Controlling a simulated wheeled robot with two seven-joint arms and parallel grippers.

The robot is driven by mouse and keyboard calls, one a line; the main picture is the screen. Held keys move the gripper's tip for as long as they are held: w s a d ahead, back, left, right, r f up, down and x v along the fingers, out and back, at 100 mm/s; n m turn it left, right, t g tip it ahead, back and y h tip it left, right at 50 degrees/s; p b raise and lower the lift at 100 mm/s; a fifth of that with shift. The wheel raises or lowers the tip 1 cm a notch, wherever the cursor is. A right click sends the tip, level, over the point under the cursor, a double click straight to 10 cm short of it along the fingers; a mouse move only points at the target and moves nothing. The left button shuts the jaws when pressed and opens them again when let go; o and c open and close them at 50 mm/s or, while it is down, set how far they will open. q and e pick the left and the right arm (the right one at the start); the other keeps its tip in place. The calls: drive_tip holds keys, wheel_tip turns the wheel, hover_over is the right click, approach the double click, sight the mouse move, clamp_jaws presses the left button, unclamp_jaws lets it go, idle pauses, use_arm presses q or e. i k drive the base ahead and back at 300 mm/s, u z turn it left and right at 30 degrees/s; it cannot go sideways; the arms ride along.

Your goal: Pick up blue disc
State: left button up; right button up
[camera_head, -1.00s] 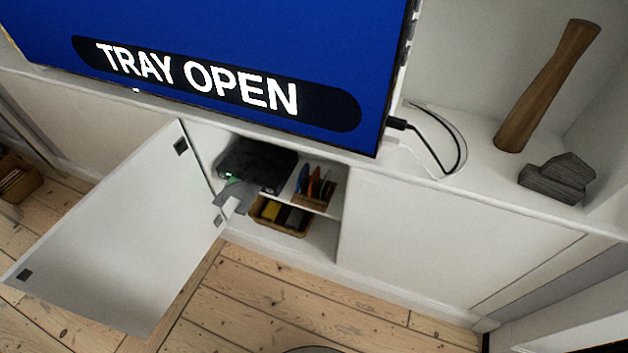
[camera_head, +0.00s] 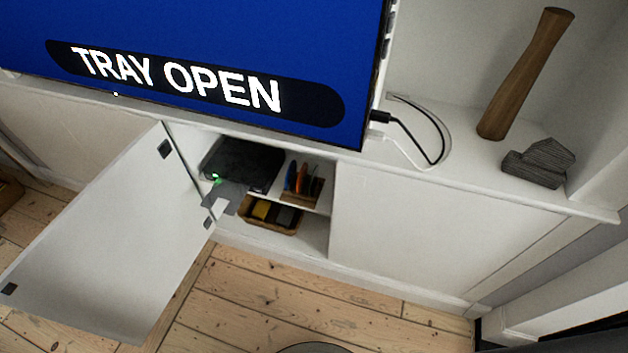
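The blue disc (camera_head: 291,176) stands on edge in a small wooden rack (camera_head: 297,199) on the cabinet's upper shelf. An orange disc (camera_head: 303,177) and at least one darker disc stand to its right. Left of the rack is a black disc player (camera_head: 245,163) with a green light and its grey tray (camera_head: 227,198) sticking out. The tray's contents are too small to tell. Neither of my grippers is in view.
A white cabinet door (camera_head: 105,240) hangs open to the left. A basket (camera_head: 270,228) with yellow and dark items sits below the shelf. The screen (camera_head: 200,60) above reads "TRAY OPEN". Floorboards (camera_head: 270,310) in front are clear.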

sight(292, 167)
drive_tip(key=z, duration=0.5)
drive_tip(key=k, duration=0.6)
drive_tip(key=z, duration=0.95)
drive_tip(key=i, duration=0.95)
drive_tip(key=u, duration=0.7)
